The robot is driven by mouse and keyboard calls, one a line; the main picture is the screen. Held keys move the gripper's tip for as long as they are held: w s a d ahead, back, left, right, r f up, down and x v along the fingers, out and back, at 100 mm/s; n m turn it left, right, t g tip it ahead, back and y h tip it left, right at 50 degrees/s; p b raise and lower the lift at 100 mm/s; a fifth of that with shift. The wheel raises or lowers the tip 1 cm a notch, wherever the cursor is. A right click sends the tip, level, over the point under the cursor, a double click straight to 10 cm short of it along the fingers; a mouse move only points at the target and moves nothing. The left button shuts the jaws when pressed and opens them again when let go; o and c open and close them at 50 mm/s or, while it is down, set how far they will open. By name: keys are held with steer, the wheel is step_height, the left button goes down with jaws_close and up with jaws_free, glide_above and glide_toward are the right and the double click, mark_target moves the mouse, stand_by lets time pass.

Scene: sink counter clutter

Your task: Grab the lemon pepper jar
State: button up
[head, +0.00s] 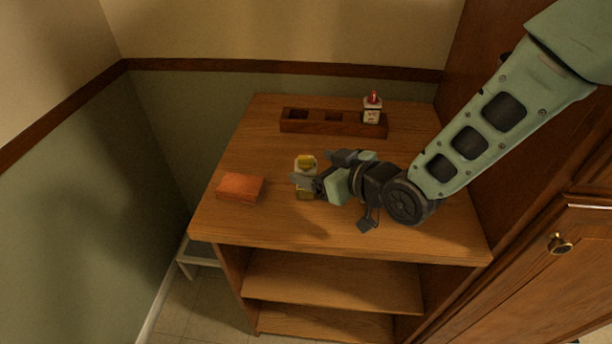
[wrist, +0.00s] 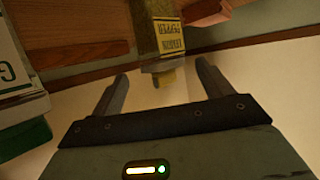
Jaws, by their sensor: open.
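Whether the fingers touch the jar is unclear.
An orange-brown block (head: 240,187) lies left of the jar. A wooden rack (head: 310,126) with square holes stands behind, holding a red-topped jar (head: 372,108) at its right end. A white and green box (wrist: 18,100) shows at the left in the wrist view. The shelf's front left is clear.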

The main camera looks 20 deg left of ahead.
steer(key=p+x, duration=0.2)
steer(key=x, duration=0.3)
steer(key=shift+s+r, duration=0.1)
steer(key=shift+r, duration=0.05)
steer(key=c, duration=1)
steer(key=shift+o, duration=0.2)
